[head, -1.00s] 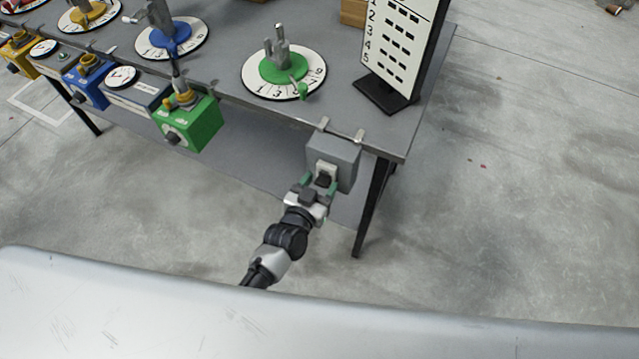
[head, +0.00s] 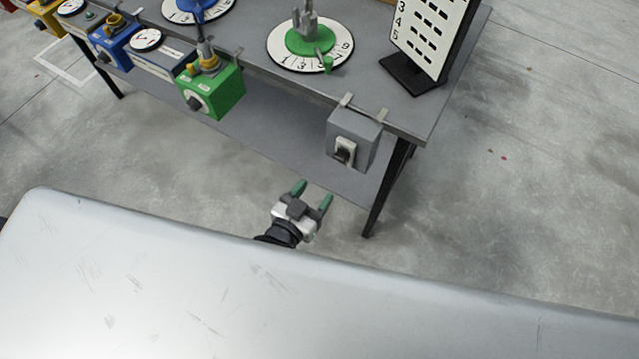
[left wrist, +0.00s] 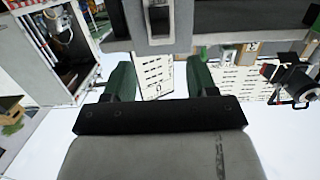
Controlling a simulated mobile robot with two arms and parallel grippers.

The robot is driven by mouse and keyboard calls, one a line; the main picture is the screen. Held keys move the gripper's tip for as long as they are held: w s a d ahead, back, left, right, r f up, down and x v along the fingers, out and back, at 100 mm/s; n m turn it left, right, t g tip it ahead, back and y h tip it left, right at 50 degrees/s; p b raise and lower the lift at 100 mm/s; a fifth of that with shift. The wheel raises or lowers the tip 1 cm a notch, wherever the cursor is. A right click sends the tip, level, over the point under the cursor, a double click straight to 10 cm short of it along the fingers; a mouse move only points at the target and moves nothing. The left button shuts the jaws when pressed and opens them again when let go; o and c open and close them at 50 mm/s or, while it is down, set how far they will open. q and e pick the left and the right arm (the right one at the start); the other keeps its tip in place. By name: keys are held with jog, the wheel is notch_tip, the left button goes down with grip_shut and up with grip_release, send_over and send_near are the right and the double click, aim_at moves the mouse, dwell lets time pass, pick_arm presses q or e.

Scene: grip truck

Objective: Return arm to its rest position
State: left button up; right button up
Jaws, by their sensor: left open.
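My left gripper (head: 312,193) is in the lower middle of the head view, below and in front of the grey switch box (head: 354,138). Its two green fingers are spread apart and nothing is between them. In the left wrist view the fingers (left wrist: 160,78) also stand apart, with part of a grey box (left wrist: 158,30) above them. The grey box hangs from the table's front edge and has a dark switch in a white frame. A gap shows between it and my gripper. Most of my left arm is hidden behind my pale body. My right gripper is not in view.
The grey table (head: 300,92) spans the top, with a green dial (head: 310,42) and a chart board (head: 430,35) on it. A green box (head: 212,90) and a blue box (head: 112,38) hang along its front. Floor on the right is clear.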

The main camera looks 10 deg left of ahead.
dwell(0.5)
pick_arm(q)
jog(key=s+a+f+g+y, duration=0.1)
jog(key=s+a+f+g, duration=0.15)
jog(key=f, duration=0.55)
jog(key=s+a+f+g+y, duration=0.15)
jog(key=s+f, duration=0.25)
jog(key=f, duration=0.4)
jog(key=s+a+f+g, duration=0.2)
jog(key=s+f+g, duration=0.15)
jog(key=f, duration=0.35)
jog(key=s+a+f+g+y, duration=0.1)
jog(key=s+a+f+g, duration=0.1)
jog(key=s+f, duration=0.2)
jog(key=s+a+f+g, duration=0.3)
jog(key=s+f, duration=0.1)
jog(key=s, duration=0.6)
jog(key=s+a+f+n+g+y, duration=0.1)
jog(key=s+a+f+g, duration=0.1)
jog(key=s+f, duration=0.3)
jog(key=shift+s+a+y, duration=0.35)
jog(key=shift+s+a, duration=0.3)
jog(key=shift+s, duration=0.25)
